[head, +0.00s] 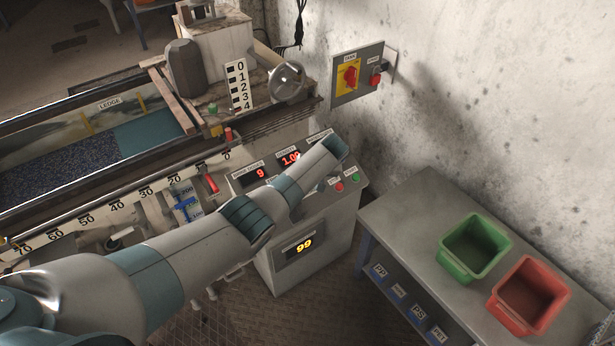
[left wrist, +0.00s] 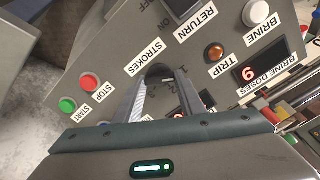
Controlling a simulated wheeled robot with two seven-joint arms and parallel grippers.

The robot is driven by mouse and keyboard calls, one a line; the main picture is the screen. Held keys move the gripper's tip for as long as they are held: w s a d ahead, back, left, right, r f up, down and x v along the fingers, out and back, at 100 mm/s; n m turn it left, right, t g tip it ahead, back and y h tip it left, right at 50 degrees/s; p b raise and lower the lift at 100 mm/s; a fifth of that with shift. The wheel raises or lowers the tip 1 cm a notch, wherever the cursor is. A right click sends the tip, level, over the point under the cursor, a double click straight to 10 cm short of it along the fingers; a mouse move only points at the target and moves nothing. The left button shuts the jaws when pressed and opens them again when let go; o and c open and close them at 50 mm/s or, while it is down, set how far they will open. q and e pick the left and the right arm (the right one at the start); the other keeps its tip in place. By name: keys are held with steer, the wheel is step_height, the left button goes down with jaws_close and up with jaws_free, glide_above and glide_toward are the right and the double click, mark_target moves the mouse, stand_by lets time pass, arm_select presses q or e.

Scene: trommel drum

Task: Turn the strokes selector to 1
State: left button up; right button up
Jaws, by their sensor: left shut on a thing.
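The strokes selector (left wrist: 158,70) is a dark knob on the grey control panel (left wrist: 100,60), by the STROKES label (left wrist: 146,57) in the left wrist view. My left gripper (left wrist: 163,82) has its two fingers on either side of the knob and is shut on it. Small marks show beside the knob, but I cannot read which one it points to. In the head view my left arm reaches across the panel and hides the selector and my left fingertips. My right gripper is not in view.
Near the selector are a red stop button (left wrist: 90,82), a green start button (left wrist: 67,104), an orange trip lamp (left wrist: 215,52) and a white brine button (left wrist: 255,13). A table with a green bin (head: 474,248) and a red bin (head: 528,296) stands to the right.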

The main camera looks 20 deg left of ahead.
arm_select(q)
steer(key=shift+n, duration=0.3)
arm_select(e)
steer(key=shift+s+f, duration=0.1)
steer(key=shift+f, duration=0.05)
arm_select(q)
steer(key=o, duration=1)
steer(key=shift+o, duration=0.2)
steer(key=shift+r, duration=0.1)
steer(key=shift+s+d+r, duration=0.15)
steer(key=shift+d+r, duration=0.1)
steer(key=shift+r, duration=0.2)
steer(key=p+v, duration=0.2)
steer(key=v, duration=1.4)
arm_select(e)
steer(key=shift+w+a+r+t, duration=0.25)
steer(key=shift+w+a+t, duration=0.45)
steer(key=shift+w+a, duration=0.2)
arm_select(q)
steer(key=shift+s, duration=0.1)
